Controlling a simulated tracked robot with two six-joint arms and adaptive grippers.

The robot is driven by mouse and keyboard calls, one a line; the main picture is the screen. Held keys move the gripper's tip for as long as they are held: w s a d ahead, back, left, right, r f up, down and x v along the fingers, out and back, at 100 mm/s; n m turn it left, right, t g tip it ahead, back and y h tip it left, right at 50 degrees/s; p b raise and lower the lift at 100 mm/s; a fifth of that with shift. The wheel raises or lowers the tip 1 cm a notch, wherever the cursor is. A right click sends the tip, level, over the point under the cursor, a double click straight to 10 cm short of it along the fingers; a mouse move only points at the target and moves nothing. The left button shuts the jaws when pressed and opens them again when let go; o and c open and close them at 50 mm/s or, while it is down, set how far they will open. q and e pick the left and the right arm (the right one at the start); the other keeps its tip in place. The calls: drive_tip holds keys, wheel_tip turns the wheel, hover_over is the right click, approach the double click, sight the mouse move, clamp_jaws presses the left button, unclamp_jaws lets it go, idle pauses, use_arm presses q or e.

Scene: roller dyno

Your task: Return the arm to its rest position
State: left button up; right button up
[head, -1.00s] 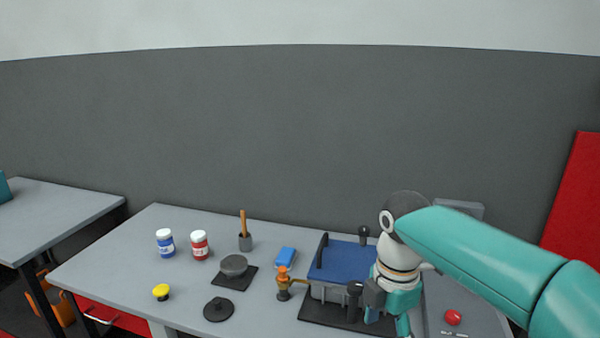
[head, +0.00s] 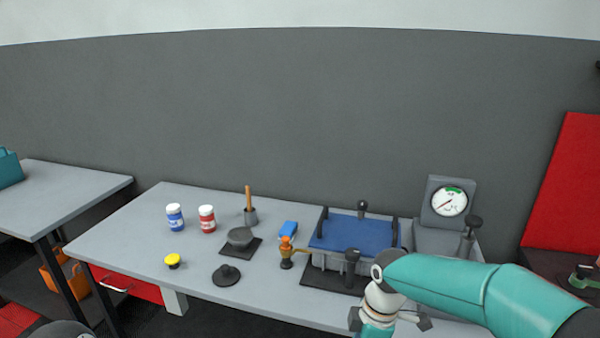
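My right arm (head: 450,287) comes in from the lower right of the head view, in teal and white. Its wrist is low in front of the blue-topped roller unit, at the front edge of the bench. The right gripper's fingertips are below the frame, so its opening is hidden. My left gripper is not in view. The roller unit (head: 352,235) has a blue top and black posts on a dark base. A gauge (head: 449,201) with a white dial, red needle and green band stands to its right.
The grey bench (head: 130,240) holds a blue-labelled jar (head: 175,217), a red-labelled jar (head: 207,219), a yellow-topped item (head: 173,261), a brush pot (head: 250,216), a black lid (head: 226,275), a blue block (head: 288,229) and an orange-and-brass valve (head: 287,252). Another table (head: 60,195) stands left.

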drive_tip(key=s+a+f+m+y, duration=0.1)
drive_tip(key=s+f+m, duration=0.35)
drive_tip(key=f, duration=0.55)
drive_tip(key=s+f+m+y, duration=0.1)
drive_tip(key=s+f+m, duration=0.4)
drive_tip(key=f, duration=0.4)
drive_tip(key=s+f+m, duration=0.6)
drive_tip(key=s+m, duration=0.4)
drive_tip(key=shift+d+f+t+y, duration=0.3)
drive_tip(key=shift+d+f+t, duration=0.1)
drive_tip(key=shift+d, duration=0.05)
